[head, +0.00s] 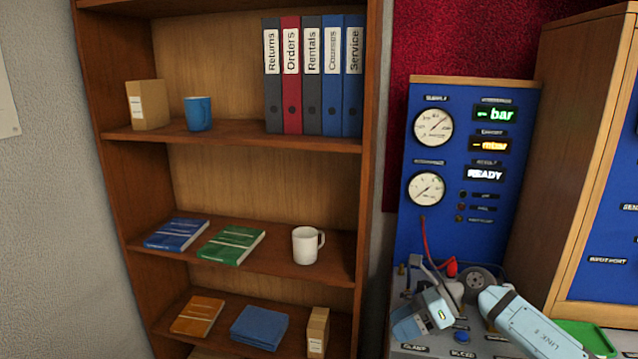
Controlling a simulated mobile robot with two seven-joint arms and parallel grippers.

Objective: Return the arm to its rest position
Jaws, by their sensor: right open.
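My right arm (530,322) comes in from the lower right, pale blue with a dark joint band. My right gripper (428,308) is over the front of the test bench (405,345), near the clamp and bleed labels. It is open; its fingertips are small and partly hidden, and I see nothing held in it. Just behind it are a red hose end (452,268) and a round dark grey part (478,280). I cannot tell whether the gripper touches the bench parts. My left gripper is out of view.
A blue panel (402,235) with two gauges stands behind the bench; its display (486,174) reads READY. A wooden cabinet (570,130) stands at right, above a green tray (588,338). A shelf unit (372,130) with binders, books and mugs fills the left.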

